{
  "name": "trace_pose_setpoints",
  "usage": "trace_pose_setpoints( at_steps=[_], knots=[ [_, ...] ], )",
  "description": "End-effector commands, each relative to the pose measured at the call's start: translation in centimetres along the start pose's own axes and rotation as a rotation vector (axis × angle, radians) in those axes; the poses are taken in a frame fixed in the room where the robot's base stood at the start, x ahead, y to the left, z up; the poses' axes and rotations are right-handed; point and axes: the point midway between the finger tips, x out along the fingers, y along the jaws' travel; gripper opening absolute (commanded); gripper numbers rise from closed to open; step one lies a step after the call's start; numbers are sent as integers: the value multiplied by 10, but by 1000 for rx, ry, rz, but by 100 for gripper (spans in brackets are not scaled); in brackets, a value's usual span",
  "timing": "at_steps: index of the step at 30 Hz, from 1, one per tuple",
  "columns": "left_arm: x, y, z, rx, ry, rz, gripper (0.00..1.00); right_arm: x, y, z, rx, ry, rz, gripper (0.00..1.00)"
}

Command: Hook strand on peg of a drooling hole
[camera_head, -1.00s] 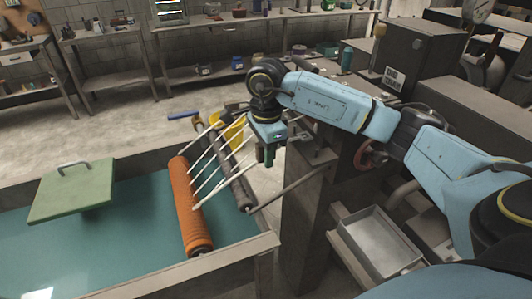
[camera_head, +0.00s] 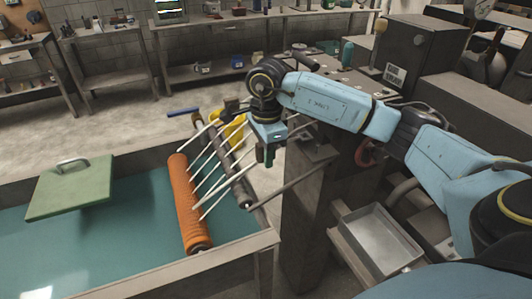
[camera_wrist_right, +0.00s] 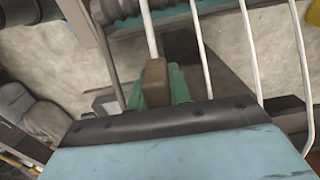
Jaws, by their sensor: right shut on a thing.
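An orange ribbed roller (camera_head: 184,195) lies over the teal tank surface. Several white strands (camera_head: 209,172) run diagonally between it and a dark bar (camera_head: 232,172) to its right. My right gripper (camera_head: 268,156) points down just right of the dark bar. In the right wrist view its green fingers (camera_wrist_right: 179,86) are around a small brown block (camera_wrist_right: 155,80), with a white strand (camera_wrist_right: 149,30) rising from it. Other strands pass to the right there. Individual pegs and holes are too small to tell. My left gripper is not in view.
A green plate with a handle (camera_head: 72,189) is at the left of the tank. A yellow object (camera_head: 236,131) is behind the strands. A grey metal tray (camera_head: 376,240) is at the lower right. Benches line the back wall.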

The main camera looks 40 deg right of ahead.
Motion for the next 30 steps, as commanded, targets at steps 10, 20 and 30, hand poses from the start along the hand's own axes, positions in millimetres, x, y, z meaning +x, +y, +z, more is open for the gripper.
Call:
trace_pose_setpoints(
  at_steps=[10,20,30],
  knots=[
    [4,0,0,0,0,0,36,5,0,0,0,0,0,0],
    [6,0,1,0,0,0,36,9,0,0,0,1,2,0],
    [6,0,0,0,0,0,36,9,0,0,1,1,3,45]
  ],
)
